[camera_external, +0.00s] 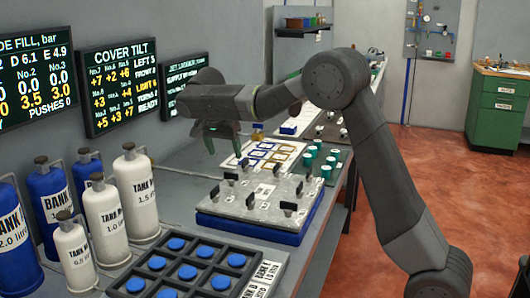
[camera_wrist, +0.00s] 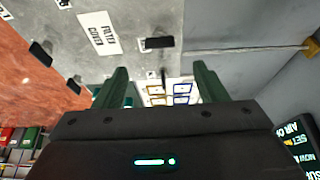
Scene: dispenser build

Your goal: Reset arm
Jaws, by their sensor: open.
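My arm reaches in from the right in the external view, bent at a high elbow, with its forearm level above the bench. My gripper (camera_external: 212,145) hangs over the bench near the wall screens. In the wrist view its two green fingers stand well apart, and nothing shows between the tips of my gripper (camera_wrist: 162,72). It is open and empty. It is apart from the grey plate with black handles (camera_external: 240,193), which lies on a blue base. That plate also shows in the wrist view (camera_wrist: 115,55), with a label and dark handles.
White and blue tanks (camera_external: 135,195) stand at the left by the wall. A dark tray of blue caps (camera_external: 124,264) is in front. A card with blue and yellow frames (camera_external: 262,155) and green-white cylinders (camera_external: 307,162) lie beyond the plate. Wall screens (camera_external: 120,86) are close to the gripper.

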